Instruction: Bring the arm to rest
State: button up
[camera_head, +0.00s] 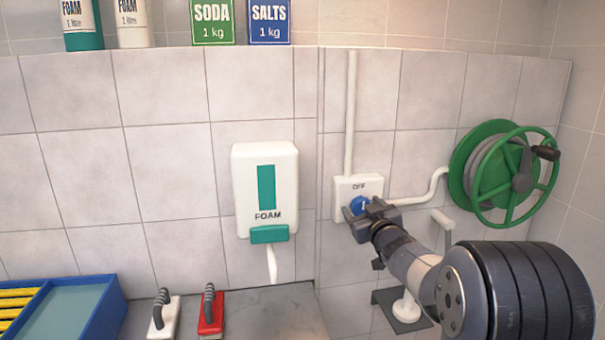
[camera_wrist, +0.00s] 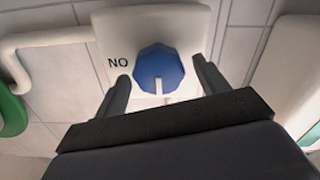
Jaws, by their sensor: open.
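My gripper (camera_head: 366,214) is at the box, right in front of the knob. In the wrist view my gripper (camera_wrist: 161,72) is open, with one finger on each side of the knob and a small gap on both sides. In the head view the fingers partly cover the knob.
A green hose reel (camera_head: 503,173) hangs right of the box, joined to it by a white pipe (camera_head: 420,194). A foam dispenser (camera_head: 266,185) is on its left. Below are a white brush (camera_head: 163,317), a red brush (camera_head: 211,314) and a blue tray (camera_head: 112,310).

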jog(key=shift+d+m+p, duration=0.1)
jog(key=shift+m+p, duration=1.05)
jog(key=shift+m, duration=0.25)
